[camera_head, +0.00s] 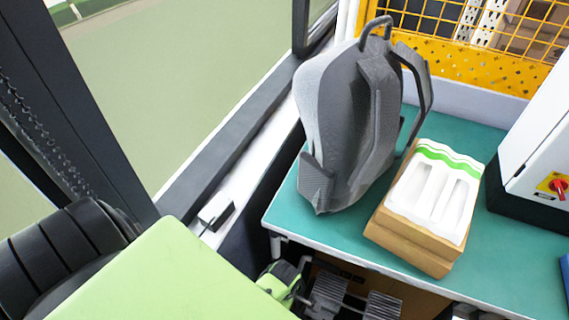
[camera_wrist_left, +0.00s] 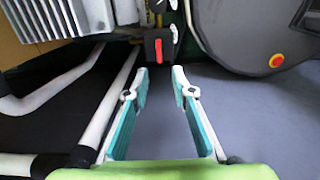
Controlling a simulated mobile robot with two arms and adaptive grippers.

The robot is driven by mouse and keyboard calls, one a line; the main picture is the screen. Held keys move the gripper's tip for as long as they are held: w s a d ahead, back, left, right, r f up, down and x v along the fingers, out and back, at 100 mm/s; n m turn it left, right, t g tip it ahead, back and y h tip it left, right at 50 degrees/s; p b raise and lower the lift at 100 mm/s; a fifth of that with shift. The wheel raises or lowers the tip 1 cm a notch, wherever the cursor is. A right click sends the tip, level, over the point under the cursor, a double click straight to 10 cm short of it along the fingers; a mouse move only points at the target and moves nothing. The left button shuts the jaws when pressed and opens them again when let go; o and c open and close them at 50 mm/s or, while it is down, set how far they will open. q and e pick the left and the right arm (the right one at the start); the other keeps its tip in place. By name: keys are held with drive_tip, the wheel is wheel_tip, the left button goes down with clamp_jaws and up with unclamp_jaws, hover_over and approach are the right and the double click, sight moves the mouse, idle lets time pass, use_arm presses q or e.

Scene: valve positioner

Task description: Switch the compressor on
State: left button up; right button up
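The compressor shows in the left wrist view as a grey finned block (camera_wrist_left: 62,18) at top left, beside a large dark grey rounded housing (camera_wrist_left: 262,30) at top right. Between them sits a small black switch box (camera_wrist_left: 152,50) with a red switch (camera_wrist_left: 158,50). My left gripper (camera_wrist_left: 159,74) is open and empty, its teal fingers pointing at the switch box from just below it in the picture. I cannot tell whether they touch. In the head view, grey finned parts (camera_head: 330,292) show under the table edge. My right gripper is not in view.
The teal table (camera_head: 285,207) carries a grey backpack (camera_head: 345,125), a cardboard box with a white tray (camera_head: 430,195) and a white cabinet with a red knob (camera_head: 558,187). White frame tubes (camera_wrist_left: 105,105) run left of my left fingers. A red-and-yellow button (camera_wrist_left: 276,60) is on the housing.

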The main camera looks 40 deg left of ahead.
use_arm(q)
wheel_tip(320, 180, down, 8)
drive_tip(key=shift+a+f+b, duration=0.1)
drive_tip(key=shift+f+b, duration=0.15)
drive_tip(key=shift+b, duration=1)
drive_tip(key=shift+f, duration=0.25)
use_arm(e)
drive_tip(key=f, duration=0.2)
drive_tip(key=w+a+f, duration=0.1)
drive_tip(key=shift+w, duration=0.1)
use_arm(q)
clamp_jaws()
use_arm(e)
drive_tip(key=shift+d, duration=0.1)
